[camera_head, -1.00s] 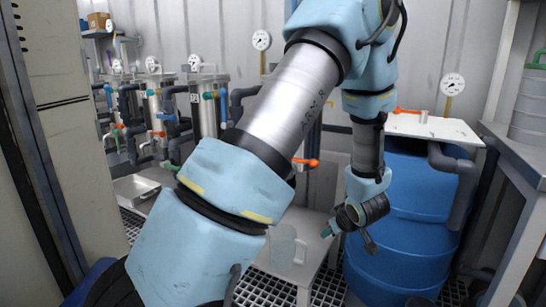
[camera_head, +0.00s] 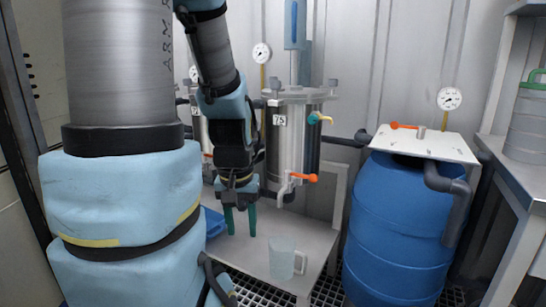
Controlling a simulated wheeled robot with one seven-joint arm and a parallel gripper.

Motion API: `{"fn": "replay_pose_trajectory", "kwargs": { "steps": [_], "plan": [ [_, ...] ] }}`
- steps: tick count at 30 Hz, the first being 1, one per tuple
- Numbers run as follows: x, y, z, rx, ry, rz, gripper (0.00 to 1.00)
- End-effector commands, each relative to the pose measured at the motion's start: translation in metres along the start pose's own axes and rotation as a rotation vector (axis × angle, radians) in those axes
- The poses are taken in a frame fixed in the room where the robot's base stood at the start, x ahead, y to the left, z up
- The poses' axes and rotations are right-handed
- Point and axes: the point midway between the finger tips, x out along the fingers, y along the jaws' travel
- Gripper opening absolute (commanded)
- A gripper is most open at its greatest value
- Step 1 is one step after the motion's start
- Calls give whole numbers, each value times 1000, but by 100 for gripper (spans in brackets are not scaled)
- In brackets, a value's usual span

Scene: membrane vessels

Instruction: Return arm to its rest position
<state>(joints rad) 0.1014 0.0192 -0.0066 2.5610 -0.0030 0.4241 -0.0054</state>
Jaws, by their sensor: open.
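My arm fills the left of the head view, with its upper links bent over and the wrist hanging down. My gripper (camera_head: 240,221) points downward with its two green fingers apart and nothing between them. It hangs in front of the low bench, left of the steel vessel marked 75 (camera_head: 292,145). A clear jug (camera_head: 282,258) with a handle stands upright on the bench, to the right of the gripper and apart from it.
The low bench (camera_head: 315,246) has a blue tray (camera_head: 213,222) behind the gripper. A blue barrel (camera_head: 395,230) with a white top (camera_head: 425,143) and pipe stands at right. Orange-handled valves (camera_head: 303,178) stick out from the vessel.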

Motion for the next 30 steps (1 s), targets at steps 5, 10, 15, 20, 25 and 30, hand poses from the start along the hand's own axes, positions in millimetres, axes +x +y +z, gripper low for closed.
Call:
{"fn": "replay_pose_trajectory", "kwargs": {
  "steps": [5, 10, 15, 20, 25, 30],
  "plan": [
    [-62, 0, -9, 0, 1, 1, 45],
    [-117, 1, -17, 0, 1, 1, 45],
    [-170, 1, -24, 0, 2, 1, 45],
    [-208, 1, -30, 0, 1, 1, 45],
    [-227, 1, -32, 0, 1, 1, 45],
    [-228, 1, -32, 0, 2, 1, 45]
  ]
}}
